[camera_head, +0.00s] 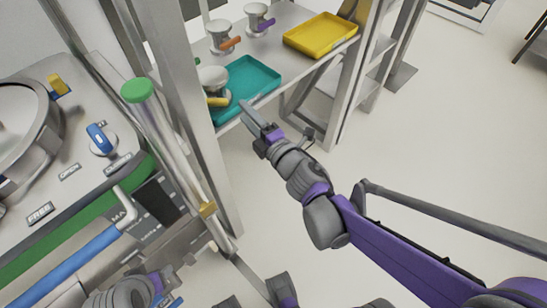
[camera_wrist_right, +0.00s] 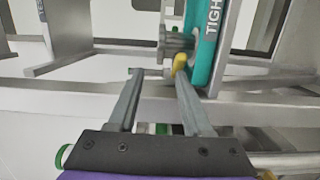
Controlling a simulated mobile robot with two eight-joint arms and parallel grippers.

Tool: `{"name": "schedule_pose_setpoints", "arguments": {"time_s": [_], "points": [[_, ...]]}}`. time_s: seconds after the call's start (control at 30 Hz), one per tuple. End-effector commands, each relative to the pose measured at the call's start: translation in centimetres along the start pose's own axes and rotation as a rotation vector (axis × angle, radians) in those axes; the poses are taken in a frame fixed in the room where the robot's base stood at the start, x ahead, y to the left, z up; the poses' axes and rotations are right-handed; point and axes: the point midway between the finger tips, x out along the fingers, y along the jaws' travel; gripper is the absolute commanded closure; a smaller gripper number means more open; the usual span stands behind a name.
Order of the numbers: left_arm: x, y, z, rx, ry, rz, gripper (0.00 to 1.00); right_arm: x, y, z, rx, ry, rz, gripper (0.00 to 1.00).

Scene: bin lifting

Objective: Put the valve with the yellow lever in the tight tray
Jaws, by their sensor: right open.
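The valve with the yellow lever (camera_head: 212,78) stands at the left end of the teal tray (camera_head: 262,70) on the shelf and looks to be inside it. In the right wrist view the teal tray (camera_wrist_right: 210,45) shows lettering starting "TIGH". The valve (camera_wrist_right: 174,44) rises past its rim there, with the yellow lever near the rim. My right gripper (camera_head: 246,113) is open and empty, just in front of the tray's near edge. In its wrist view the fingers (camera_wrist_right: 158,78) are apart, short of the valve. My left gripper (camera_head: 172,275) is low at the left, mostly hidden.
Two more valves, with an orange lever (camera_head: 222,38) and a purple lever (camera_head: 258,20), stand behind on the shelf. A yellow tray (camera_head: 320,34) sits to the right. A metal post (camera_head: 190,80) rises left of the shelf.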

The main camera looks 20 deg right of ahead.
Motion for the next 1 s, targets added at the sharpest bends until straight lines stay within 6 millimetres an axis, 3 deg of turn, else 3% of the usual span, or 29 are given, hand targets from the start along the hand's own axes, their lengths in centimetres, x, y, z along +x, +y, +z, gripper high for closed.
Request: {"name": "schedule_pose_setpoints", "arguments": {"time_s": [0.17,0.3,0.37,0.5,0.6,0.73,1.0], "points": [[0.0,0.0,0.0,0.0,0.0,0.0,0.38,-2.2,-1.3,3.2,0.282,-0.205,-0.095,0.5],[0.0,0.0,0.0,0.0,0.0,0.0,0.38,-7.4,-5.8,5.3,0.719,-0.497,-0.266,0.5],[0.0,0.0,0.0,0.0,0.0,0.0,0.38,-10.2,-8.2,5.0,0.902,-0.62,-0.354,0.5],[0.0,0.0,0.0,0.0,0.0,0.0,0.38,-16.5,-12.7,2.0,1.24,-0.857,-0.56,0.5],[0.0,0.0,0.0,0.0,0.0,0.0,0.38,-19.8,-14.4,-0.3,1.384,-0.969,-0.673,0.5],[0.0,0.0,0.0,0.0,0.0,0.0,0.38,-21.7,-15.2,-1.9,1.465,-1.037,-0.748,0.5],[0.0,0.0,0.0,0.0,0.0,0.0,0.38,-22.0,-15.3,-2.1,1.473,-1.046,-0.758,0.5]]}}
